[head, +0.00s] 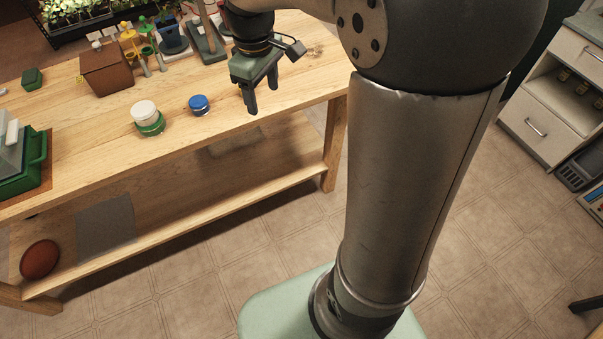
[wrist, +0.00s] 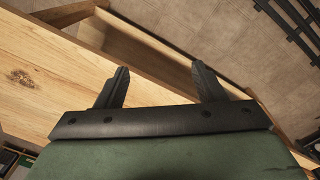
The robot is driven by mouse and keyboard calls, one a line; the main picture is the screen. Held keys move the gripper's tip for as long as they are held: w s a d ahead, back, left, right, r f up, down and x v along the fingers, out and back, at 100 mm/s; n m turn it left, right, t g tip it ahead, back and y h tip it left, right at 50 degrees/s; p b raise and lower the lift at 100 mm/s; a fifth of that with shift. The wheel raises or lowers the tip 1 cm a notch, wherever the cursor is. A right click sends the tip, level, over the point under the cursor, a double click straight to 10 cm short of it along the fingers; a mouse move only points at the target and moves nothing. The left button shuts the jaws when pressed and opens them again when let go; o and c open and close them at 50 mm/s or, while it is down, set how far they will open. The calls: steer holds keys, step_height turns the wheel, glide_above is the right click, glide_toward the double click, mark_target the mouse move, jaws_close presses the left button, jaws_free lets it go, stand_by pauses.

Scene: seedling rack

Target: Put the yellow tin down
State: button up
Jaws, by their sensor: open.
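My gripper (head: 261,101) is open and hangs over the right part of the wooden table, near its front edge. In the wrist view my gripper (wrist: 155,85) shows two dark fingers spread apart with nothing between them. Below them lie the table edge and the floor. I cannot make out a yellow tin in either view. A blue tin (head: 199,104) stands on the table to the left of my gripper. A white-topped tin stack (head: 145,112) with a green base (head: 150,125) stands further left.
A green case (head: 32,168) is at the left edge. The wooden table (head: 260,145) has free room in front of the tins. A reddish-brown ball (head: 40,259) lies on the lower shelf.

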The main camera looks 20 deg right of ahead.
steer(key=s+f+m, duration=0.2)
steer(key=s+m, duration=0.1)
steer(key=s, duration=0.6)
steer(key=s+f+m, duration=0.3)
steer(key=s+m, duration=0.1)
steer(key=s, duration=0.6)
steer(key=shift+d+f+m, duration=0.25)
steer(key=shift+m, duration=0.05)
